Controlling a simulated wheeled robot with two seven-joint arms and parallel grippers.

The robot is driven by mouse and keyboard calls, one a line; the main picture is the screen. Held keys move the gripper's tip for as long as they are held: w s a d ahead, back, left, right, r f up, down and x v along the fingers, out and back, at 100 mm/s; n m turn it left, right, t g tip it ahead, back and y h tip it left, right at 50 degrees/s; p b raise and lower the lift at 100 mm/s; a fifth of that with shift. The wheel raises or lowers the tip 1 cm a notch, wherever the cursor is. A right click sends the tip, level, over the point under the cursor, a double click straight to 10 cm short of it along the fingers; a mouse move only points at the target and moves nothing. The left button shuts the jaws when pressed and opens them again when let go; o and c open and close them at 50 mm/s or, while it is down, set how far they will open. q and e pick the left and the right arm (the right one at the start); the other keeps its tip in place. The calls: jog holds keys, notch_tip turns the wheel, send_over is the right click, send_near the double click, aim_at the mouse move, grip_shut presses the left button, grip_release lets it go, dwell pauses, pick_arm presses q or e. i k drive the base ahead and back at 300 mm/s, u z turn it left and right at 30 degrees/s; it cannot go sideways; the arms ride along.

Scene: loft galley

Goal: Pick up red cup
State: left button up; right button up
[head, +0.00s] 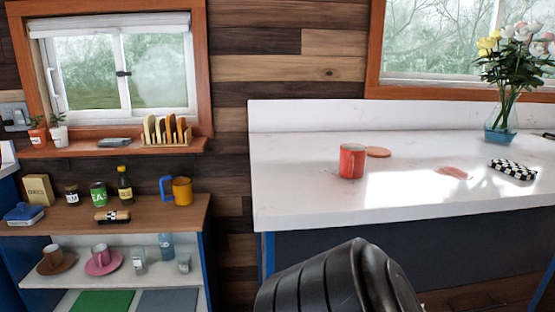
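The red cup (351,162) stands upright on the white counter (300,200), left of the counter's middle and back from its front edge. Neither of my grippers shows in the head view. Nothing visibly touches the cup.
A checkered black-and-white item (513,169) and a vase of flowers (501,120) stand at the counter's right. A wooden shelf (150,215) at left holds an orange mug (182,191), jars and a bottle. The counter around the cup is mostly clear.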

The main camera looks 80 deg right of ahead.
aim_at(352, 156)
jog(key=i, duration=0.1)
jog(key=z, duration=1.65)
